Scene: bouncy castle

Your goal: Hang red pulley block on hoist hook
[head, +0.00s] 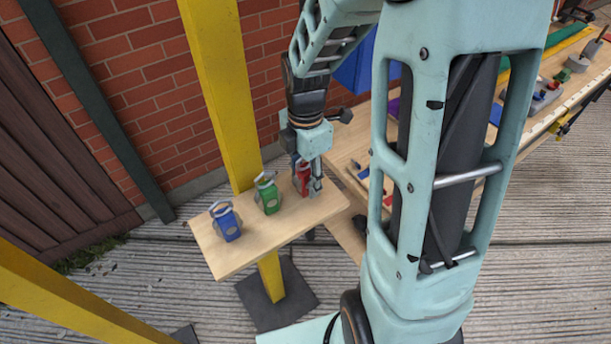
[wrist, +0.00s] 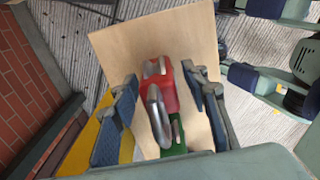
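The red pulley block (head: 302,178) stands on a small wooden shelf (head: 262,246), at the right end of a row. In the wrist view the red pulley block (wrist: 173,92) has a grey metal loop at its top. My gripper (head: 308,186) is down at it. In the wrist view the fingers of my gripper (wrist: 160,80) stand on either side of the red block, with bare wood showing between block and fingers. The gripper looks open. No hoist hook can be made out in either view.
A green block (head: 268,194) and a blue block (head: 226,222) stand left of the red one. A yellow post (head: 222,90) rises behind the shelf against a brick wall (head: 140,75). A workbench (head: 548,66) with tools lies at the right.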

